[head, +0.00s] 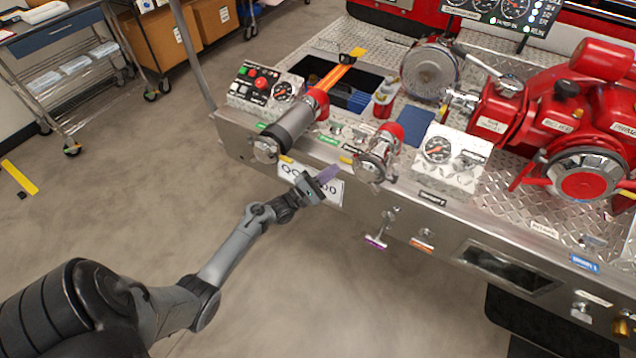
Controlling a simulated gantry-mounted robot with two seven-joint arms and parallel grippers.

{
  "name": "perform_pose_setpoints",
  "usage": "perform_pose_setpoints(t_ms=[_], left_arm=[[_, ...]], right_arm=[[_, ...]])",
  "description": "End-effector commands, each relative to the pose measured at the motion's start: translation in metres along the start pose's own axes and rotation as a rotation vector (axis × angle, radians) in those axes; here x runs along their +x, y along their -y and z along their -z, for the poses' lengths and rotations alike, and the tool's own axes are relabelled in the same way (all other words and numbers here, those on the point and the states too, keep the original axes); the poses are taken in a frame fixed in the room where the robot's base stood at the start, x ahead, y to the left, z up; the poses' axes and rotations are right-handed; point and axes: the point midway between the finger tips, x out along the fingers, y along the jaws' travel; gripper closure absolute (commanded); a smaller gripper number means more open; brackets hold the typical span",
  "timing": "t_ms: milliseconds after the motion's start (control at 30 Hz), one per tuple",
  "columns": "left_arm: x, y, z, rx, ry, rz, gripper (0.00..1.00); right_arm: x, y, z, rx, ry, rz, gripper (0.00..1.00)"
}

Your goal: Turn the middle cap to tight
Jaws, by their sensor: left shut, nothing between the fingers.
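The middle cap (369,170) is a chrome cap on the short red-and-chrome outlet at the centre of the bumper's front. My left gripper (328,174) is in front of the bumper, just left of the middle cap and over the white plate. Its fingers are shut with nothing between them, and it appears apart from the cap. Whether the cap is tight cannot be seen. My right gripper is not in view.
A chrome cap (265,150) on a longer outlet is to the left. A pull handle (377,241) sticks out below the middle cap. A gauge panel (447,157) and a red pump (560,120) stand to the right. The floor in front is clear.

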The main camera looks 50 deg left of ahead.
Motion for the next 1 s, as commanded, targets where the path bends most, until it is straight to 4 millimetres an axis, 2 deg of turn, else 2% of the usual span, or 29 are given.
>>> perform_pose_setpoints(t_ms=[100, 333, 1000], left_arm=[[0.016, -0.001, -0.009, 0.000, 0.002, -0.001, 1.00], [0.031, 0.000, -0.025, 0.000, 0.001, 0.000, 1.00], [0.040, 0.002, -0.033, 0.011, 0.007, 0.013, 1.00]], right_arm=[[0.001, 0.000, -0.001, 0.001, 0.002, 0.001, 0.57], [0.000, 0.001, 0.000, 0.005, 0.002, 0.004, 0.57], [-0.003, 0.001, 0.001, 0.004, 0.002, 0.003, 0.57]])
